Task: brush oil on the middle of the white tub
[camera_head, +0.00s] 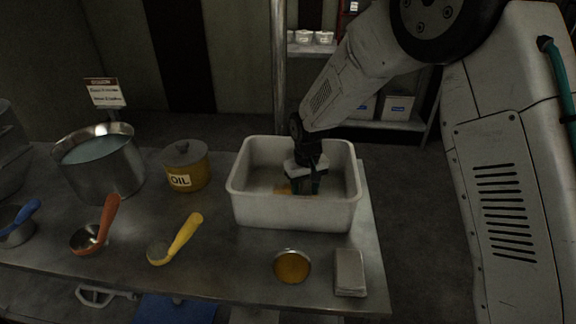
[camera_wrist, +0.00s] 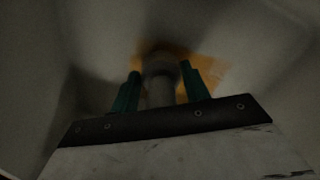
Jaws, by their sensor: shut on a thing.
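The white tub (camera_head: 296,211) stands on the metal table, open at the top. My gripper (camera_head: 303,186) reaches down inside it, over the middle of its floor. In the wrist view, my gripper's green fingers (camera_wrist: 160,85) are shut on a grey, round-handled tool, likely the brush (camera_wrist: 160,88). The tool's lower end is dark and blurred. An orange-yellow oil patch (camera_wrist: 208,70) shows on the tub floor around that end, and part of it shows in the head view (camera_head: 283,189). Whether the brush touches the floor is hard to tell.
A yellow lidded OIL pot (camera_head: 185,166) stands left of the tub, and a large steel pot (camera_head: 101,165) is farther left. Yellow-handled (camera_head: 178,239) and red-handled (camera_head: 97,231) scoops lie in front. A small amber bowl (camera_head: 292,266) and grey block (camera_head: 349,271) sit near the front edge.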

